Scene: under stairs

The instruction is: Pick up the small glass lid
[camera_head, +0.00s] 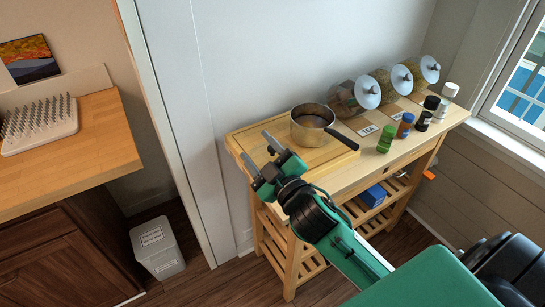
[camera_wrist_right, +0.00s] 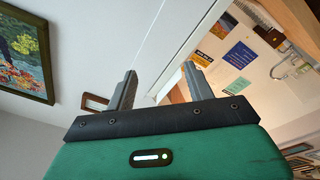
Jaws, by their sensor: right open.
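No small glass lid can be made out for certain. A metal saucepan (camera_head: 312,117) with a dark handle stands on a wooden board (camera_head: 255,144) on the left part of a wooden cart; I cannot tell whether glass covers its mouth. My right gripper (camera_head: 255,145) is open and empty at the cart's left front corner, left of the saucepan and apart from it. In the right wrist view the open fingers (camera_wrist_right: 159,68) have nothing between them. My left gripper is not in view.
Several glass jars with pale round lids (camera_head: 367,92) lie along the wall. A green jar (camera_head: 386,139), a brown jar (camera_head: 405,125) and other small containers stand at the cart's right. A blue box (camera_head: 373,195) sits on the shelf below. A white bin (camera_head: 157,248) stands on the floor.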

